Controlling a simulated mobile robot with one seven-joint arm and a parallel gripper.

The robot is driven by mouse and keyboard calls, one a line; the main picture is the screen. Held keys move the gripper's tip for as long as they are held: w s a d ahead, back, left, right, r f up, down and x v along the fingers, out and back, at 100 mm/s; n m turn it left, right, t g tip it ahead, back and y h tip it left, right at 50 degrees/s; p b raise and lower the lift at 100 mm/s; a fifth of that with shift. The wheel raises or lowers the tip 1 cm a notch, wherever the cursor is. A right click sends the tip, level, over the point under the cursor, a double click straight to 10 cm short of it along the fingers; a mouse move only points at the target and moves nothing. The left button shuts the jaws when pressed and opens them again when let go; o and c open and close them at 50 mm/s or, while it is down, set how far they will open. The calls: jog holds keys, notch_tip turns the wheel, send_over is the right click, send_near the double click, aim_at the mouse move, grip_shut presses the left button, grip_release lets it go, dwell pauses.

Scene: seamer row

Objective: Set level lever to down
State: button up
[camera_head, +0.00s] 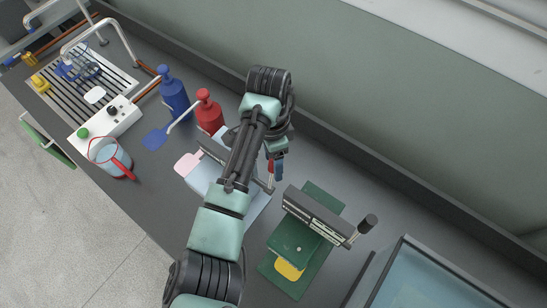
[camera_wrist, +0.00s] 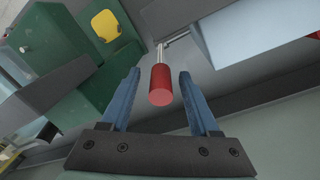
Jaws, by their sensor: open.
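A lever with a red cylindrical grip (camera_wrist: 160,86) on a thin metal rod stands out from the pale blue device in the wrist view. My gripper (camera_wrist: 158,112) is open, with one blue finger on each side of the red grip. A gap shows on both sides, so the fingers look apart from it. In the head view my gripper (camera_head: 277,172) is over the right end of the pale blue device (camera_head: 202,178), and my arm hides much of that device and the lever. No label naming the lever is readable.
A green device (camera_head: 303,244) with a dark top bar and a black-knobbed lever (camera_head: 367,223) stands close to the right. A red bottle (camera_head: 209,113) and a blue bottle (camera_head: 173,93) stand left of my arm. The wall runs behind the bench.

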jog(key=shift+f, duration=0.15)
grip_shut()
dwell(1.4)
